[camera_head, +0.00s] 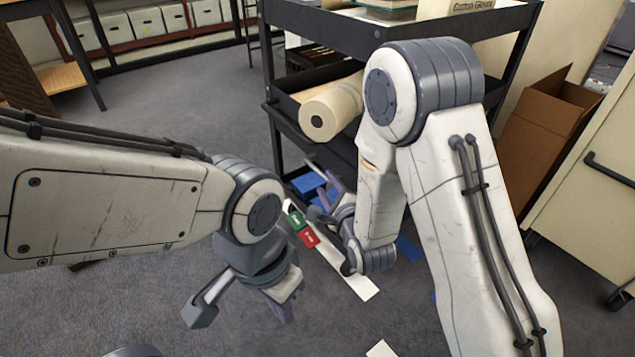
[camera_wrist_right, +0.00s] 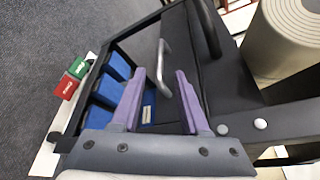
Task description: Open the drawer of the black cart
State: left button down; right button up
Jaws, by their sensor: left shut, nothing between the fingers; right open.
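The black cart (camera_head: 390,28) stands at the back centre. Its dark drawer front (camera_wrist_right: 188,50) is in the right wrist view, just below the level of the paper roll; it looks closed. A silver bar handle (camera_wrist_right: 166,65) stands on that front. My right gripper (camera_wrist_right: 161,75) is open, and its purple fingers appear either side of the handle, apart from it or nearly so; depth is hard to judge. In the head view the right gripper (camera_head: 328,187) is partly hidden by its own arm. My left gripper (camera_head: 283,312) is shut and empty, low over the floor.
A paper roll (camera_head: 330,108) lies on the cart's middle shelf. Blue items (camera_wrist_right: 105,92) fill the low tray below the drawer. A cardboard box (camera_head: 545,125) stands right.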

aim_at(319, 174)
jog(key=b+x, duration=0.6)
jog(key=x, duration=0.2)
jog(key=shift+w+f, duration=0.1)
jog(key=shift+w, duration=0.05)
grip_shut()
dwell(1.4)
